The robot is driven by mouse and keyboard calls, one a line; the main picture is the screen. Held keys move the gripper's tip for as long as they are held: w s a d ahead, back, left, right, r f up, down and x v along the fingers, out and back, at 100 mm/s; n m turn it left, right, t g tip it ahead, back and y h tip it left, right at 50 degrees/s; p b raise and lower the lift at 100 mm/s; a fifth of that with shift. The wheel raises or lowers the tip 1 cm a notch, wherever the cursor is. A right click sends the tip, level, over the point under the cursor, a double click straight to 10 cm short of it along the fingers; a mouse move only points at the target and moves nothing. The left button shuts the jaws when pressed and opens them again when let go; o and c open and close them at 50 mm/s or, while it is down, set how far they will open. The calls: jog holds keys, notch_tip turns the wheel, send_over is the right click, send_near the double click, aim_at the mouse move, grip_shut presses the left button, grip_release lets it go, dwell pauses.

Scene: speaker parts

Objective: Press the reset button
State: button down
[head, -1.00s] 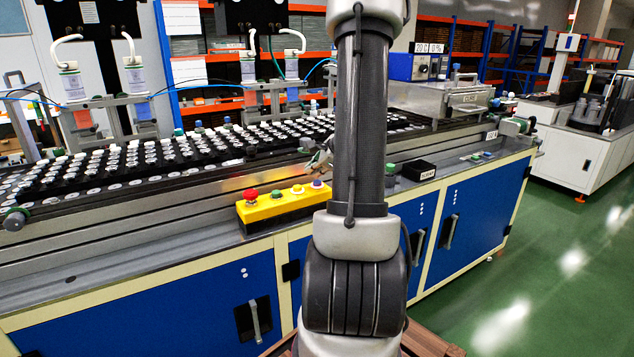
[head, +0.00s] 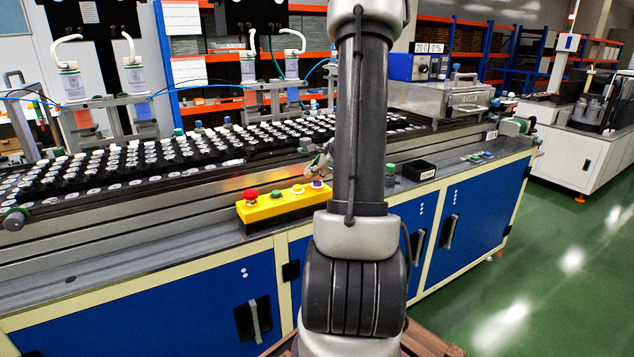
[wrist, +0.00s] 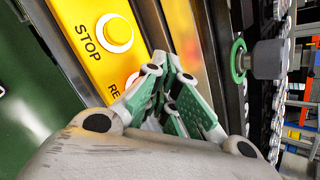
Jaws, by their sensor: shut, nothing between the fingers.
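The yellow control box (head: 270,207) sits on the bench's front edge with a row of buttons. The reset button (head: 318,184) is the small purple-blue one at its right end, beside the yellow stop button (head: 297,189). In the wrist view, the stop button (wrist: 115,34) shows by its STOP label. Below it, a label starting "RE" stands by a button (wrist: 132,80) mostly hidden behind a finger. My gripper (wrist: 168,62) is shut and empty, with its fingertips over the box's edge area. In the head view, my gripper (head: 312,170) is just above the reset button, partly hidden by my arm; contact cannot be told.
A red mushroom button (head: 250,195) and a green button (head: 276,194) share the box. A conveyor with trays of small parts (head: 200,150) runs behind it. A small black bin (head: 418,170) stands to the right. A round grey knob (wrist: 268,59) is near the fingers.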

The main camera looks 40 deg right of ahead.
jog(key=shift+f, duration=0.1)
dwell(0.3)
jog(key=shift+r, duration=0.65)
notch_tip(320, 180, up, 6)
dwell(0.4)
dwell(0.8)
